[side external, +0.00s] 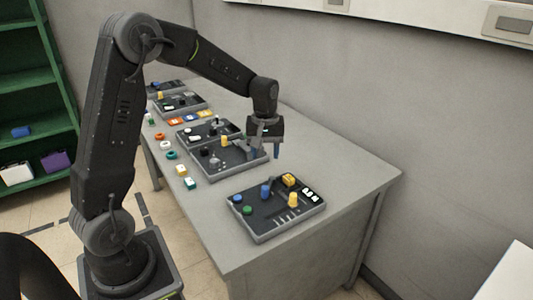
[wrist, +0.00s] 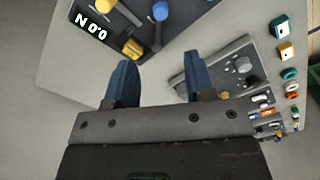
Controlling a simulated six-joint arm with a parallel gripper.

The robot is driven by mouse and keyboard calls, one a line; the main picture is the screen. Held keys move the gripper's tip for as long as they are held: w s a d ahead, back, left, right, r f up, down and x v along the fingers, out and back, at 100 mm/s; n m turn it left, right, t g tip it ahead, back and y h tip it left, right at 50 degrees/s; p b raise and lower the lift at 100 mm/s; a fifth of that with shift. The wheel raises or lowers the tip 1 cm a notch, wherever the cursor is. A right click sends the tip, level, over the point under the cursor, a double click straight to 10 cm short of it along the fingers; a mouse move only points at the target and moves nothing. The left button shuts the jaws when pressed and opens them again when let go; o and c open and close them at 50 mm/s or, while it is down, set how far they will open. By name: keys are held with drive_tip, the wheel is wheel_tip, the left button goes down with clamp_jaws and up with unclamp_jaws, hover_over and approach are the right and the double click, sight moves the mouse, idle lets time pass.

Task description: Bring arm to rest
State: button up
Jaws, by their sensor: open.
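My gripper (side external: 265,150) hangs above the grey table (side external: 350,180), over the right edge of a grey tray (side external: 223,174) with knobs and a yellow part. Its two blue fingers are apart and nothing is between them; the wrist view shows the same open gripper (wrist: 158,85) with bare table between the fingers. The nearest tray (side external: 262,236) holds blue, green and yellow pieces and lies apart from the gripper. Part of it also shows at the top of the wrist view (wrist: 172,38).
More trays (side external: 180,104) stand in a row toward the far end. Loose coloured pieces (side external: 171,155) lie along the table's left edge. A green shelf (side external: 38,80) is at the left. A wall (side external: 400,100) stands behind. The table's right end is clear.

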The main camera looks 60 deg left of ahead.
drive_tip(key=s+d+r+m+t, duration=0.3)
drive_tip(key=s+d+r+m, duration=0.3)
drive_tip(key=s+d+r, duration=0.35)
drive_tip(key=s+d+r+m+t, duration=0.2)
drive_tip(key=s+d+m, duration=0.3)
drive_tip(key=s, duration=0.6)
drive_tip(key=shift+s+t, duration=0.15)
drive_tip(key=shift+t, duration=0.15)
